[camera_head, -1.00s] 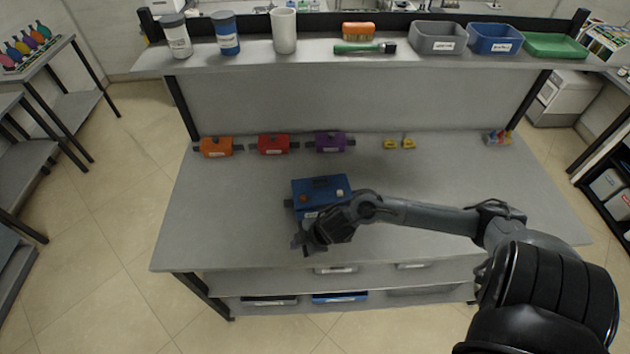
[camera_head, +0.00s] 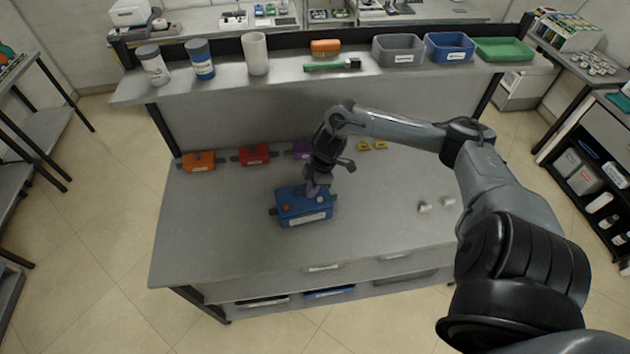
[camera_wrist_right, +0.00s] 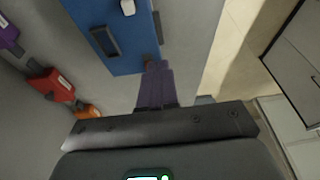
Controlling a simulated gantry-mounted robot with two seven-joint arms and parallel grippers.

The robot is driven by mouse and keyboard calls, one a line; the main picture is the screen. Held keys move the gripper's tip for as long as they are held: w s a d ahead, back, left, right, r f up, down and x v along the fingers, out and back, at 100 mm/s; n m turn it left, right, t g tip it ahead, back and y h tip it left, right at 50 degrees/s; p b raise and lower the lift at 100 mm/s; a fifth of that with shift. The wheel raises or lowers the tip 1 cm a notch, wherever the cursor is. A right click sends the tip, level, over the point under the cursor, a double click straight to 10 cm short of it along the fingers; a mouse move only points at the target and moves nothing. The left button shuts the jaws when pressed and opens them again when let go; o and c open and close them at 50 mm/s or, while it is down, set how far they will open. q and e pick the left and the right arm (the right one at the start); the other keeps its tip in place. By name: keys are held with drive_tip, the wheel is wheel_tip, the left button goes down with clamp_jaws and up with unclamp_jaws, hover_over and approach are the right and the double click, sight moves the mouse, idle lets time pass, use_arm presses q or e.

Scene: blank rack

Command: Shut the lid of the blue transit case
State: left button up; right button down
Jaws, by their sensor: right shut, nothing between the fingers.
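The blue transit case (camera_head: 292,216) stands on the table in front of the row of small cases, its label facing the front edge. Its blue lid (camera_wrist_right: 92,12) looks down over the body in the head view; I cannot tell whether it is fully flush. In the wrist view the closed fingers (camera_wrist_right: 155,80) overlap the blue panel's edge; contact is unclear. My left gripper is out of view.
Behind are an orange case (camera_head: 199,162), a red case (camera_head: 254,155), a mostly hidden purple case (camera_head: 302,149) and yellow pieces (camera_head: 371,146). Small white pieces (camera_head: 436,205) lie to the right. A raised shelf (camera_head: 285,82) spans the back. The table's left front is clear.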

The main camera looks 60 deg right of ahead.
sight(306, 213)
drive_tip(key=x, duration=0.5)
drive_tip(key=s+x, duration=0.1)
drive_tip(key=x, duration=0.2)
drive_tip(key=shift+d+f+p, duration=0.15)
drive_tip(key=shift+d+p, duration=0.15)
drive_tip(key=shift+p, duration=0.1)
